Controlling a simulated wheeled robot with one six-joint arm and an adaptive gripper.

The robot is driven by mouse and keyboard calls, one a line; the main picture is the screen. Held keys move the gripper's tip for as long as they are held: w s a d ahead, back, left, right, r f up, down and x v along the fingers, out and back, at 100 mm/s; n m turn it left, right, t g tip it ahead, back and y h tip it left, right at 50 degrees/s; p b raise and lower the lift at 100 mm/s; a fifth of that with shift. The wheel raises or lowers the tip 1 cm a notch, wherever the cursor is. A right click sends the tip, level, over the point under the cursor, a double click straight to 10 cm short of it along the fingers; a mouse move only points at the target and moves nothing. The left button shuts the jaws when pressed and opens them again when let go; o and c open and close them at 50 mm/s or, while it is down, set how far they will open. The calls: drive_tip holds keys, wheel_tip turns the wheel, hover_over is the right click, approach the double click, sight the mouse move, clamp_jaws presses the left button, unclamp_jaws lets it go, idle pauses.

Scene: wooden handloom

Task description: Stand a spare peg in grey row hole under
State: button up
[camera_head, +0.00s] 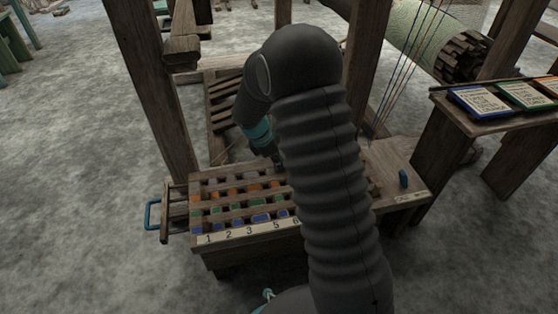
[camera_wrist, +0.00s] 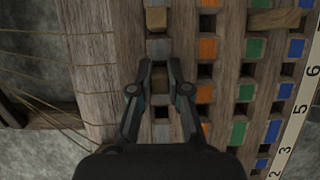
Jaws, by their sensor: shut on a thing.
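The wooden peg board (camera_head: 200,190) stands in the head view, with rows of orange, green and blue squares and a numbered strip (camera_head: 225,235) along its front. In the wrist view, the grey row (camera_wrist: 158,48) runs up the middle, with grey squares above and below my fingers. My gripper (camera_wrist: 160,68) is over this row, its fingers close together on a small brown wooden peg (camera_wrist: 161,82). The peg's lower end and its fit with the hole cannot be told. My gripper (camera_head: 275,160) also shows at the board's back edge in the head view, partly hidden by my arm.
Another wooden peg (camera_wrist: 156,18) sits farther up the grey row. A wooden bar (camera_wrist: 272,20) lies across the green column. Loom posts (camera_head: 150,90) rise behind the board, and threads (camera_head: 405,65) hang at right. A side bench (camera_head: 480,125) carries colored cards.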

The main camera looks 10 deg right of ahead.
drive_tip(key=o, duration=0.8)
drive_tip(key=shift+r, duration=0.1)
drive_tip(key=v, duration=1.2)
